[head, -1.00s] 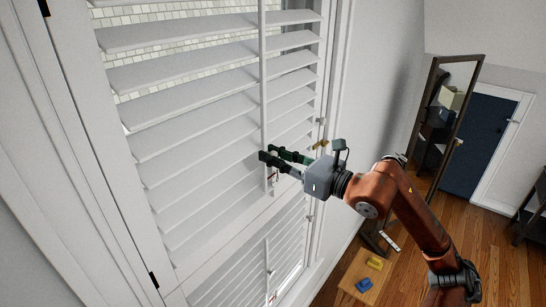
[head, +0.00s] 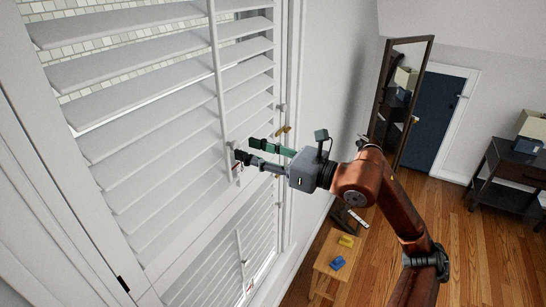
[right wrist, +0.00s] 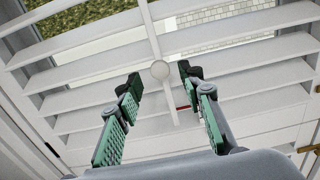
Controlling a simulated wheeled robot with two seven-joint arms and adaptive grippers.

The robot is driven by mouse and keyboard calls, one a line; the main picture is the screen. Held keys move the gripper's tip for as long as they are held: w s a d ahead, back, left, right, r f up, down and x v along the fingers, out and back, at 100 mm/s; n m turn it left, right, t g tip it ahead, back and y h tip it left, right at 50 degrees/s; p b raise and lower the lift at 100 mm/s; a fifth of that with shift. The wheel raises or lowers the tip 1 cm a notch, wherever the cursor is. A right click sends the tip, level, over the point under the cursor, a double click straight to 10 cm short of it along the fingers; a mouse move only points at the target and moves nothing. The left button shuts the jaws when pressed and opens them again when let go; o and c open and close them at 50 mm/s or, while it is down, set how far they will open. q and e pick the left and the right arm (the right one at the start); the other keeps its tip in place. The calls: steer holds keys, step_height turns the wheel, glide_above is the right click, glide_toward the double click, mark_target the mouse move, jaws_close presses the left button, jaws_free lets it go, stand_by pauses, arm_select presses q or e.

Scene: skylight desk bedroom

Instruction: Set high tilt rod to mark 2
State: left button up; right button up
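The high tilt rod (head: 217,75) is a thin white upright bar on the front of the upper white louvres (head: 140,88). In the right wrist view the rod (right wrist: 151,32) runs down to a round pale knob (right wrist: 160,70), seen between my fingers. A small red mark (right wrist: 183,107) shows beside the rod's lower part. My right gripper (head: 247,150) is open and empty, its green-padded fingers just right of the rod's lower end in the head view. In the right wrist view the gripper (right wrist: 159,79) has its fingers spread either side of the knob, with no contact visible. My left gripper is out of view.
A lower louvre panel with its own rod (head: 240,247) is below. A brass catch (head: 283,130) sits on the frame at right. A wooden stool (head: 325,262) holds yellow and blue items. A tall mirror (head: 402,90) and dark desk (head: 515,170) stand beyond open floor.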

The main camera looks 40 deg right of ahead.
steer(key=v, duration=0.7)
steer(key=shift+w, duration=0.15)
